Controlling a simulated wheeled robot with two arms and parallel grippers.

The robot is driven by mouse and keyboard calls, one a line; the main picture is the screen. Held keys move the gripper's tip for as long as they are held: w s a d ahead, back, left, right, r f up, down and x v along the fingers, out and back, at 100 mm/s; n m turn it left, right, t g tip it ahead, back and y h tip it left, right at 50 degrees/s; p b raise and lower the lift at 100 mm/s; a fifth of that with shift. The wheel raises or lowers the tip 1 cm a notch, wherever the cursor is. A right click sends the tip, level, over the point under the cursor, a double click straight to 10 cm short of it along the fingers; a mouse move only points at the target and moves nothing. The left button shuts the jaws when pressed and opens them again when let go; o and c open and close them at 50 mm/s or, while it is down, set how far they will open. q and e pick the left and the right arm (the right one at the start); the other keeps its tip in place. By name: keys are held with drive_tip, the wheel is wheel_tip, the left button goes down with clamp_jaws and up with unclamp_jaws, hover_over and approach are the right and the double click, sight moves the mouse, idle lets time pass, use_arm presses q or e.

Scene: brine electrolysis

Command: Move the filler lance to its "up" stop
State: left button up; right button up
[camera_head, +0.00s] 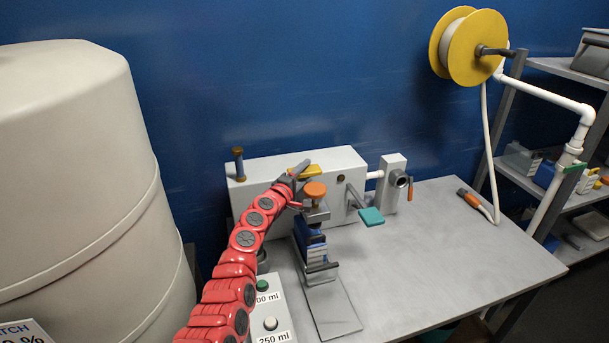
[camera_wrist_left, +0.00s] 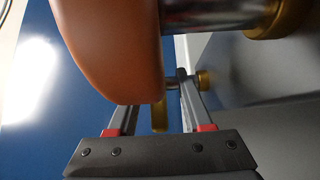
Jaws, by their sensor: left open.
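An orange knob (camera_head: 315,189) sits above a grey block at the front of the white machine box (camera_head: 262,180). I cannot tell for sure which part is the filler lance. My left gripper (camera_head: 297,176) is beside and just behind the orange knob, partly hidden by it. In the left wrist view, a large orange handle (camera_wrist_left: 108,45) on a metal shaft (camera_wrist_left: 210,12) fills the upper part, close to the camera. My left gripper (camera_wrist_left: 158,100) is open there, with a brass-coloured rod end (camera_wrist_left: 160,117) showing between its fingers. My right gripper is not in view.
The bench (camera_head: 440,225) is clear at right, except for an orange-and-grey hose end (camera_head: 472,200). A teal paddle (camera_head: 371,216) juts from the box. A blue holder (camera_head: 308,243) stands below the knob. Buttons (camera_head: 269,323) are at the front. A white tank (camera_head: 80,180) fills the left.

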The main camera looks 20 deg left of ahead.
use_arm(q)
drive_tip(key=shift+r, duration=0.1)
clamp_jaws()
idle(1.4)
